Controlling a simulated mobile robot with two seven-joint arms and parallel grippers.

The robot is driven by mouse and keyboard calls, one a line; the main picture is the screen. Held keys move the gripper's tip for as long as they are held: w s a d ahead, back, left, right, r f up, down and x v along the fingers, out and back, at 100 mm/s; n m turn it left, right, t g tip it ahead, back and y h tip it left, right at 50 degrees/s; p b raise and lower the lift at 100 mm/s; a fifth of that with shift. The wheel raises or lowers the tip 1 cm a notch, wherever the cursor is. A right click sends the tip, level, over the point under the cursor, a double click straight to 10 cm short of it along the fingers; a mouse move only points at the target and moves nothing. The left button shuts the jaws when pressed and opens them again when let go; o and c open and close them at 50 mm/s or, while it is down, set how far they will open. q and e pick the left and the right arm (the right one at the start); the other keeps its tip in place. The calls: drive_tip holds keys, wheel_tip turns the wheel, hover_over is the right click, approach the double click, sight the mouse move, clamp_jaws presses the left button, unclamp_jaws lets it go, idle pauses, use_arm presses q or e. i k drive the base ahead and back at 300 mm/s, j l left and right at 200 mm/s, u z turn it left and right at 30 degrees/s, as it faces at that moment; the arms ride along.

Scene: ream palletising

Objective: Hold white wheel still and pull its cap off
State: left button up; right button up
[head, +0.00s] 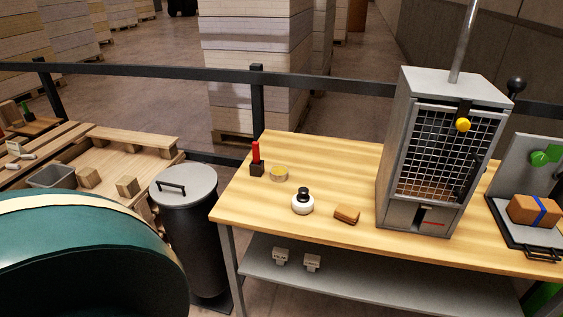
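The white wheel (302,207) is a small rounded white piece on the wooden workbench (335,165), left of the caged cabinet. Its black cap (303,193) sits on top of it. Nothing touches either of them. Neither of my grippers shows in the head view, so I cannot see whether they are open or shut.
A brown block (346,215) lies right of the wheel. A grey caged cabinet (437,150) stands right. A lidded bin (187,225) stands left of the bench.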

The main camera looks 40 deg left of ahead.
sight(297, 206)
drive_tip(key=u, duration=1.15)
